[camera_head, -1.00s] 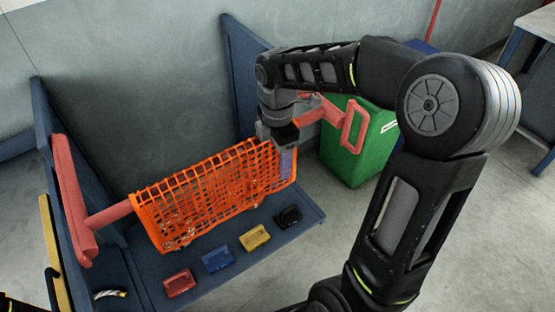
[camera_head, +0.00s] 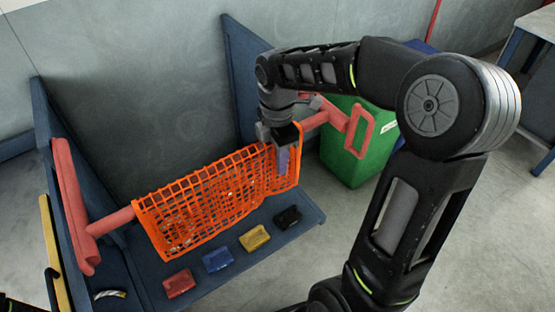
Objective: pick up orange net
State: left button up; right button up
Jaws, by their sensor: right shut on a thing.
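The orange net (camera_head: 205,205) hangs as a mesh between two red-pink bars, a left one (camera_head: 112,221) and a right one with a loop handle (camera_head: 358,130). My right gripper (camera_head: 284,158) points down at the net's upper right part and is shut on it. The fingers partly overlap the mesh, so the exact grip is hidden. My left gripper is not in view.
Below the net, a dark blue shelf (camera_head: 310,222) holds a red box (camera_head: 179,284), a blue box (camera_head: 217,259), a yellow box (camera_head: 255,238) and a black box (camera_head: 288,217). A green bin (camera_head: 345,165) stands behind right. Open floor lies at the right.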

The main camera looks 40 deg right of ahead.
jog(key=shift+c, duration=1)
notch_tip(320, 180, up, 12)
jog(key=p, duration=0.9)
jog(key=shift+p, duration=0.4)
grip_shut()
jog(key=shift+r+p, duration=0.3)
jog(key=shift+r, duration=0.1)
jog(key=shift+r+p, duration=0.7)
jog(key=shift+r, duration=0.1)
notch_tip(320, 180, up, 7)
jog(key=shift+f, duration=0.15)
